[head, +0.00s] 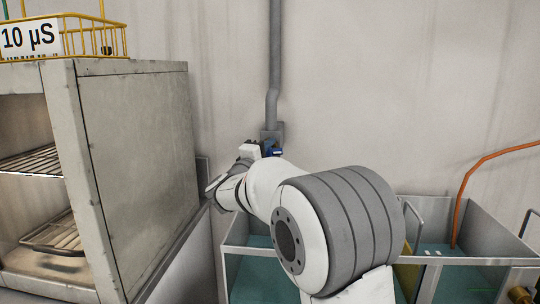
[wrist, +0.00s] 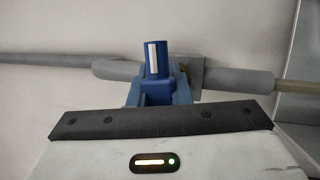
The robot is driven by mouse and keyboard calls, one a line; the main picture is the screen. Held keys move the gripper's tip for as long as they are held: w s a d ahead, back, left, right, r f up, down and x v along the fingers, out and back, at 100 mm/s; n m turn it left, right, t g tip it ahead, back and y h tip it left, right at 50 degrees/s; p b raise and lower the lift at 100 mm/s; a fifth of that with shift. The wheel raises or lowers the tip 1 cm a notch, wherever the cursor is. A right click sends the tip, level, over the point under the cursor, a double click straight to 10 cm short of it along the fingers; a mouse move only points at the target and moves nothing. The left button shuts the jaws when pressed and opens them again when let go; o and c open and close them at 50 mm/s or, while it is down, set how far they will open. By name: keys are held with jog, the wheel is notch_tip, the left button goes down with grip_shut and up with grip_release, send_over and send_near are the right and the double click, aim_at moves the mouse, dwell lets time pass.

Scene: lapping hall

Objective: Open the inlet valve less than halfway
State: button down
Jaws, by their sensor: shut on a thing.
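The inlet valve's blue handle (wrist: 156,58) stands in front of a grey pipe in the wrist view, with a white stripe running nearly upright along it. In the head view a small patch of blue (head: 276,152) shows at the lower end of the wall pipe, mostly hidden by my arm. My gripper (wrist: 158,93) is shut on the valve handle; its fingertips are hard to tell apart from the blue parts. In the head view, the exact grip and the handle's angle are hidden.
A grey pipe (head: 274,60) runs down the wall to the valve. A metal cabinet (head: 135,150) with wire shelves stands close on the left, a yellow basket (head: 95,38) on top. Open tanks (head: 470,230) stand at the right, with an orange hose (head: 462,195).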

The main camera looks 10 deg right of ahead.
jog(key=n+t+b, duration=0.1)
jog(key=n+b, duration=0.1)
jog(key=n+t+y+b, duration=0.1)
jog(key=n+b, duration=0.1)
jog(key=n, duration=0.1)
jog(key=shift+f+n+t, duration=0.1)
jog(key=shift+n+t, duration=0.2)
dwell(0.4)
jog(key=c, duration=1.3)
grip_release()
jog(key=shift+c, duration=0.2)
jog(key=v, duration=0.7)
jog(key=shift+s+a, duration=0.25)
jog(key=shift+s, duration=0.05)
jog(key=shift+d, duration=0.1)
